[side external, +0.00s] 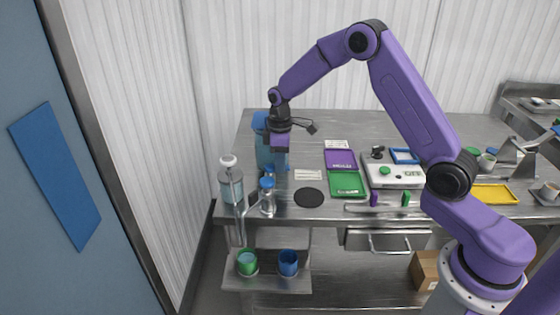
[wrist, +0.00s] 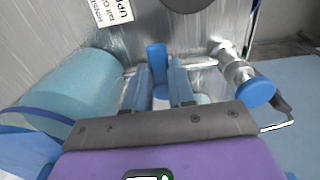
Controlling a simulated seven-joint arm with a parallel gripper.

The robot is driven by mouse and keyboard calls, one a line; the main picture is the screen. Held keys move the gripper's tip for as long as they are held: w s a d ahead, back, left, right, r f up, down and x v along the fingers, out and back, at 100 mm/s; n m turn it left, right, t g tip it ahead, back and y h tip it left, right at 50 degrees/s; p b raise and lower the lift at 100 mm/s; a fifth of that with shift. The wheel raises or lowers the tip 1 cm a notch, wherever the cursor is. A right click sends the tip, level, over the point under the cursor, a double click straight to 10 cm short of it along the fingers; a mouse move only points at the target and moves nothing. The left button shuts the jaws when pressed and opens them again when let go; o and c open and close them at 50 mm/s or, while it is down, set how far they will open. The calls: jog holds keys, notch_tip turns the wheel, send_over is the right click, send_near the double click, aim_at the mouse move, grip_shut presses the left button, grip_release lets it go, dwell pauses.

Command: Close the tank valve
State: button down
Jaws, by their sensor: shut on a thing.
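The light-blue tank (side external: 263,152) stands at the left end of the steel table. In the wrist view the tank (wrist: 82,88) lies along the left side. A blue valve lever (wrist: 156,55) shows between my two fingers. My gripper (wrist: 161,75) is shut on this lever, pointing down beside the tank. In the side view my gripper (side external: 280,163) hides most of the valve, so I cannot tell the lever's angle there. A second blue knob (wrist: 258,92) on a shiny fitting is to the right of my fingers, apart from them.
A white-topped dispenser (side external: 231,185) and a blue-capped clear vessel (side external: 267,197) stand at the front left edge. A green cup (side external: 247,263) and a blue cup (side external: 288,263) sit on the lower shelf. Purple (side external: 340,159) and green (side external: 346,184) trays lie to the right.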

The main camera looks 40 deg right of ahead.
jog(key=c, duration=1)
grip_release()
jog(key=shift+o, duration=0.2)
notch_tip(320, 180, up, 18)
jog(key=shift+f, duration=0.25)
